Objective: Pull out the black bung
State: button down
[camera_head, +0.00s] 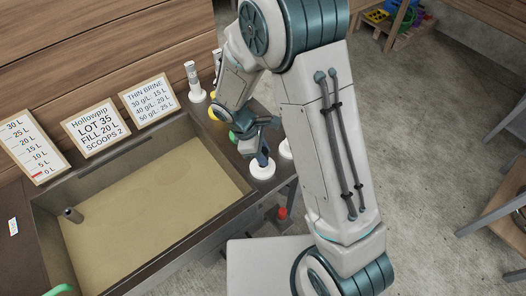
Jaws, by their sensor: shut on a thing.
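A short dark grey-black cylinder with a lighter top, seemingly the black bung (73,215), stands upright at the left end of the tan basin floor. My gripper (262,160) is far from it, beyond the basin's right end. It points down with its fingers at a white round piece (262,171) on the dark counter and is shut. The fingers hide most of what is between them; the white piece seems to be what they hold. I cannot tell whether it is lifted off the counter.
The basin (199,234) has a raised dark rim. Signs (93,128) stand along its back. A white upright tool (192,80) and yellow, green (233,137) and white round pieces are near my arm. A green handle (60,290) is at the lower left. A red-topped object (282,213) sits below the counter.

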jog(key=shift+f+b, duration=1.1)
jog(key=shift+f, duration=0.35)
jog(key=c, duration=1)
grip_release()
jog(key=shift+o, duration=0.2)
jog(key=shift+r, duration=0.15)
jog(key=v, duration=1.3)
jog(key=shift+r+b, duration=0.3)
jog(key=shift+r, duration=0.05)
